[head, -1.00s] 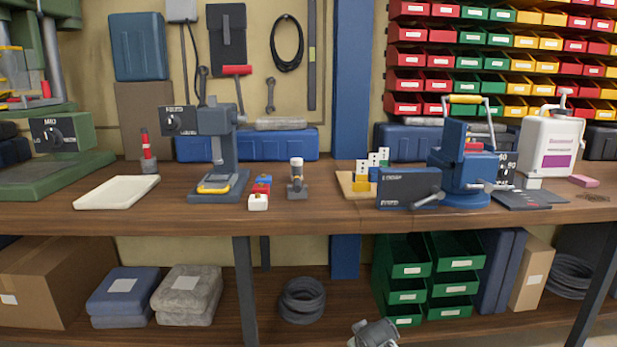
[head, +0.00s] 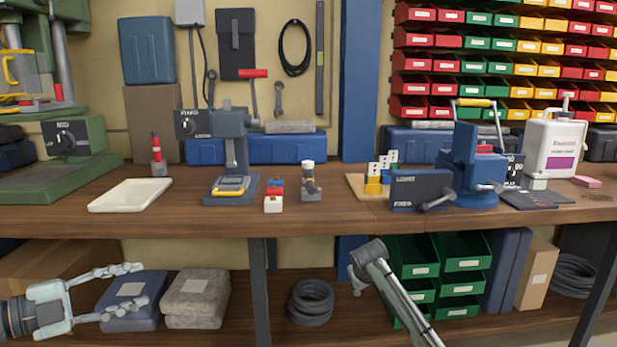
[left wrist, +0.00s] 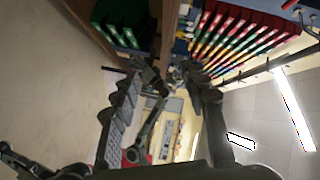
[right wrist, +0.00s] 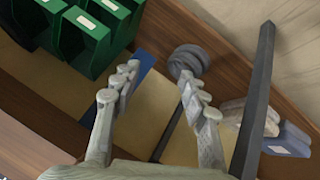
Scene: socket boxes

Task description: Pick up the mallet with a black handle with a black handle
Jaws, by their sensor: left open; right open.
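The mallet (head: 253,74) hangs on the back wall above the bench. It has a red head and a thin dark handle pointing down, its lower end close to the grey-blue stand. I cannot make it out in either wrist view. My left gripper (head: 142,288) is open and empty at the lower left, below the bench top and in front of the folded cloths, well below and left of the mallet. My right gripper (right wrist: 158,77) is open in the right wrist view with nothing between its fingers. In the head view only my right arm's links show clearly, below the bench edge.
The grey-blue stand (head: 236,155) and a blue case (head: 290,149) are below the mallet. A cream tray (head: 130,195), small blocks (head: 274,190) and a blue vise (head: 474,165) occupy the bench (head: 330,213). Green bins (head: 465,255) sit underneath.

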